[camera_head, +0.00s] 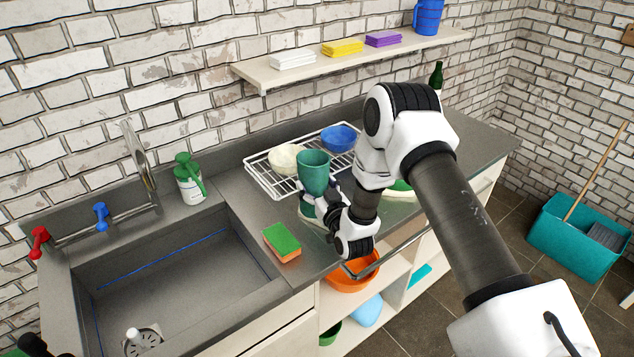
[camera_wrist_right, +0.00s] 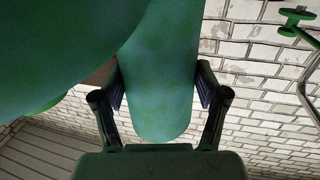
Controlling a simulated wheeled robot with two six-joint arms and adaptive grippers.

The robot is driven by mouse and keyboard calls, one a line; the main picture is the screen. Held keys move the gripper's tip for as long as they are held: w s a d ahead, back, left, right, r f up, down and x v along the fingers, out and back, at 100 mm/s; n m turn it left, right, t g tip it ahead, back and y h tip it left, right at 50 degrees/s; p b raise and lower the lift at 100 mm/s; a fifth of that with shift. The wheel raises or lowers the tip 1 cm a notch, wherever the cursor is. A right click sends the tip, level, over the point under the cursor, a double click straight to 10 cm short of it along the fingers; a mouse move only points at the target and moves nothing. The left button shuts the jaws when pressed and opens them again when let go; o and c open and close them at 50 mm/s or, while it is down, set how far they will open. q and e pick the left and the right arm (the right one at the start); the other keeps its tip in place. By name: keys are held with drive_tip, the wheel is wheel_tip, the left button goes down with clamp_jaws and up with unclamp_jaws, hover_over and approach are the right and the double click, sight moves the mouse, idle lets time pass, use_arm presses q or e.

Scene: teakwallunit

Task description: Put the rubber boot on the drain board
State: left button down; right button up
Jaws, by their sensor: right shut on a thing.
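The rubber boot (camera_head: 313,172) is teal-green with a pale sole and stands upright over the counter, just in front of the wire rack. My right gripper (camera_head: 335,205) is shut on it from the right; the fingers hide part of its lower half. In the right wrist view the green boot (camera_wrist_right: 163,85) fills the space between the two fingers (camera_wrist_right: 160,100). I cannot tell whether its sole touches the counter. A shiny metal board (camera_head: 408,222), perhaps the drain board, lies at the counter's front edge, largely behind my arm. A dark part at the lower-left corner may be my left gripper (camera_head: 33,345).
The wire rack (camera_head: 262,178) holds a cream bowl (camera_head: 285,158) and a blue bowl (camera_head: 338,138). A sponge (camera_head: 283,241) lies beside the sink (camera_head: 180,285). A green-and-white bottle (camera_head: 189,180) stands behind the sink. A green-and-white object (camera_head: 399,187) is partly hidden behind my arm.

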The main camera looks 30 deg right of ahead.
drive_tip(key=shift+a, duration=0.1)
drive_tip(key=o, duration=1.4)
drive_tip(key=shift+f, duration=0.1)
drive_tip(key=s+b, duration=0.1)
drive_tip(key=s, duration=0.3)
drive_tip(key=s+a+b, duration=0.1)
drive_tip(key=s, duration=0.7)
drive_tip(key=shift+a+b, duration=0.4)
